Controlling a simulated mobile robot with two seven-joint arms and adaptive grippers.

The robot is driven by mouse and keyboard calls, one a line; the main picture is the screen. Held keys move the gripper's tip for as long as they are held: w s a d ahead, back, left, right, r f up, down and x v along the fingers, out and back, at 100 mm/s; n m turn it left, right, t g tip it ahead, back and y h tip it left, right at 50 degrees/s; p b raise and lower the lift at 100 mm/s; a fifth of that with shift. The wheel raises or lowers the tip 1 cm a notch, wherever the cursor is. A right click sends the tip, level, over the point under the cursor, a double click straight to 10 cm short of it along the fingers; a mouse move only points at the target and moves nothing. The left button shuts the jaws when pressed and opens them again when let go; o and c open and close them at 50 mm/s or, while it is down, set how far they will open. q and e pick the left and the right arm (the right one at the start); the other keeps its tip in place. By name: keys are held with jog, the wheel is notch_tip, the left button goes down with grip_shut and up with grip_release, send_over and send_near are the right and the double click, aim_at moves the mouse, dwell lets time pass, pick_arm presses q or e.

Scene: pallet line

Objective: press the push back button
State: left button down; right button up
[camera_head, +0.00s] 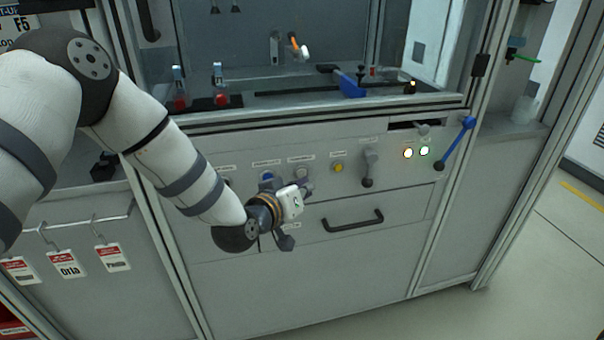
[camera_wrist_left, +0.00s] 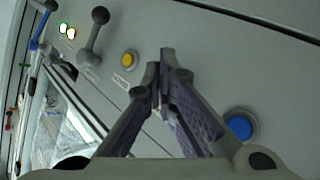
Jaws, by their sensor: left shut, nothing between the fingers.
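A row of buttons sits on the grey front panel (camera_head: 350,200). A blue button (camera_head: 267,176) is at the left, a pale button (camera_head: 301,171) is beside it, and a yellow button (camera_head: 338,168) is further right. Their labels are too small to read, so I cannot tell which is the push back button. My left gripper (camera_head: 307,187) is shut and empty, close to the panel just below the pale button. In the left wrist view its fingertips (camera_wrist_left: 164,62) lie between the yellow button (camera_wrist_left: 129,59) and blue button (camera_wrist_left: 240,127); contact is unclear. My right gripper is out of view.
Right of the yellow button are a grey lever (camera_head: 370,165), two lit buttons (camera_head: 416,152) and a blue-handled lever (camera_head: 456,142). A drawer with a black handle (camera_head: 353,221) is below. Tags hang from a rail at left. Floor is clear at right.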

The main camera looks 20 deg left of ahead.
pick_arm(q)
jog(key=shift+w+a, duration=0.25)
jog(key=shift+w, duration=0.05)
